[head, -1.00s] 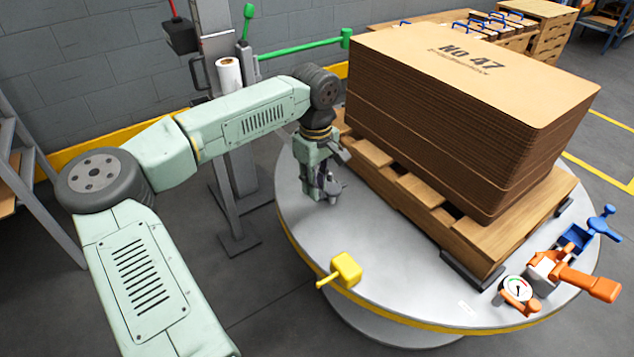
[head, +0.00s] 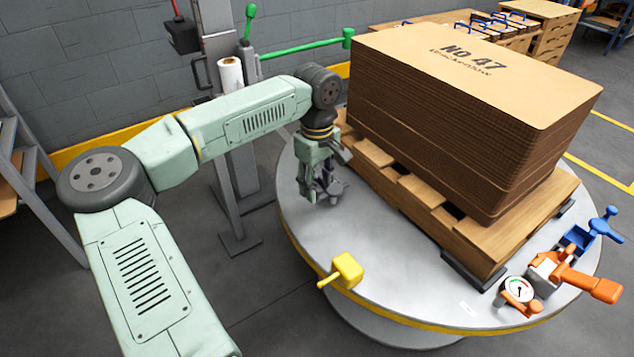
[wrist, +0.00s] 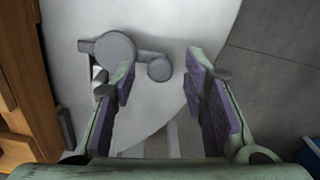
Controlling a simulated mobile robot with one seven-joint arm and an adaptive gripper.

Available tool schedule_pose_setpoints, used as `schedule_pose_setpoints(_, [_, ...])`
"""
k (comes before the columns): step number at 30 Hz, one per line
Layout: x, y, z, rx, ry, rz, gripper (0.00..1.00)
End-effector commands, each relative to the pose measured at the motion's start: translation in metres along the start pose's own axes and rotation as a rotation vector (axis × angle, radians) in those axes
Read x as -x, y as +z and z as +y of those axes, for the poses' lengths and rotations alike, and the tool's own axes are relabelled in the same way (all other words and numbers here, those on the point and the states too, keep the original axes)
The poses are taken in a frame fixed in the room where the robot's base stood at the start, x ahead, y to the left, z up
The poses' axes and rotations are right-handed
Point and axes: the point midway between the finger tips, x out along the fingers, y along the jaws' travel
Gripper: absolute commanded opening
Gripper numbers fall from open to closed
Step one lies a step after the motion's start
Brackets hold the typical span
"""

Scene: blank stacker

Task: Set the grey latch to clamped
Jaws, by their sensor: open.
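The grey latch (wrist: 114,50) shows in the wrist view on the pale round table top, with a round hub and a short arm ending in a round knob (wrist: 159,68). The knob appears between the fingertips in that picture; I cannot tell how far below them it is. My gripper (wrist: 165,80) is open, its purple-padded fingers apart with nothing held. In the head view my gripper (head: 320,190) points down over the far left part of the turntable (head: 385,275). The latch there is partly hidden by the gripper.
A wooden pallet (head: 455,222) with a tall stack of brown cardboard (head: 465,120) stands close to the right of my gripper. A yellow handle (head: 346,270) is at the table's front edge. Orange (head: 592,287) and blue (head: 598,225) clamps and a gauge (head: 518,289) are at the right.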

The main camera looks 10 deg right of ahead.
Motion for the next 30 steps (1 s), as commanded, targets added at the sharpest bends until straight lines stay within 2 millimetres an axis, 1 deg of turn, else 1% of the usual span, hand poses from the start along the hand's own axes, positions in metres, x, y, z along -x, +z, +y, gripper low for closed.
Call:
schedule_pose_setpoints(5, [0.021, -0.001, 0.001, 0.001, 0.002, 0.004, 0.4])
schedule_pose_setpoints(12, [0.073, -0.001, 0.001, 0.0, 0.002, 0.004, 0.4])
schedule_pose_setpoints(15, [0.092, 0.0, 0.001, 0.001, 0.002, 0.003, 0.4])
schedule_pose_setpoints(18, [0.106, 0.0, 0.0, 0.001, 0.001, 0.002, 0.4])
schedule_pose_setpoints(23, [0.118, 0.0, 0.0, 0.001, 0.0, 0.001, 0.4])
schedule_pose_setpoints(30, [0.119, 0.0, 0.0, 0.0, 0.0, 0.0, 0.4])
